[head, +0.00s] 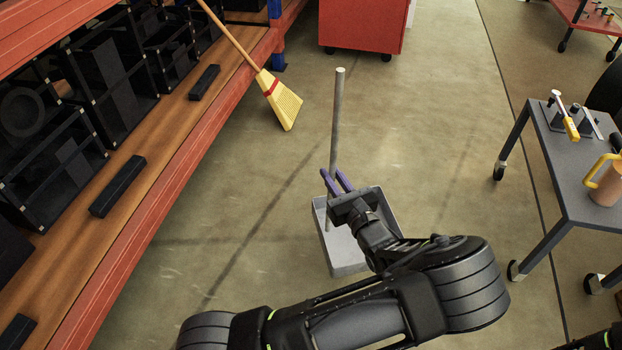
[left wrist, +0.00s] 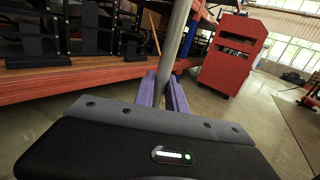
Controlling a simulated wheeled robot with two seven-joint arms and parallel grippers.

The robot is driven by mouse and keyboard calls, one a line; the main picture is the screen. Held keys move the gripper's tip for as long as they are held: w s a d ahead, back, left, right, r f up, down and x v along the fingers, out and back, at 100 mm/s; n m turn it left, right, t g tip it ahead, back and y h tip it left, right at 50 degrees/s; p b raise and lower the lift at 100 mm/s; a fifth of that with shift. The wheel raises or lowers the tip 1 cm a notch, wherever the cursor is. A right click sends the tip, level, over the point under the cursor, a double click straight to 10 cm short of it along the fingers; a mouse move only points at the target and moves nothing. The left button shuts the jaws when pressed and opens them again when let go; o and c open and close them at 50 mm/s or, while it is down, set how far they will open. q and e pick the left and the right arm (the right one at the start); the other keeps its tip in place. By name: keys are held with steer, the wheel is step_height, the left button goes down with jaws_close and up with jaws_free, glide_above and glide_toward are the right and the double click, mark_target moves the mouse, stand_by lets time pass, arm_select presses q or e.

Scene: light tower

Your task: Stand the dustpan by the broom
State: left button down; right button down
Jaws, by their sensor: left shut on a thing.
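The grey dustpan (head: 346,262) is upright on or just above the floor; I cannot tell if it touches. Its long grey handle (head: 338,110) rises nearly vertical. My left gripper (head: 336,178) is shut on the handle, low down, with its purple fingers around it; the arm hides part of the pan. In the left wrist view the handle (left wrist: 176,35) stands between the fingers. The yellow broom (head: 282,100) with a red band leans against the shelf at the upper left, apart from the dustpan. My right gripper is not in view.
An orange shelf (head: 190,150) with black crates runs along the left. A red cabinet (head: 362,28) stands at the back. A grey cart (head: 575,165) with tools and a mug is at the right. The floor between dustpan and broom is clear.

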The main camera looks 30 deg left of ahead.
arm_select(q)
steer(key=s+d+r+m+t+h, duration=0.1)
steer(key=s+d+r, duration=0.6)
steer(key=d, duration=0.4)
steer(key=shift+d+r, duration=0.2)
steer(key=shift+r, duration=0.65)
steer(key=shift+a, duration=0.1)
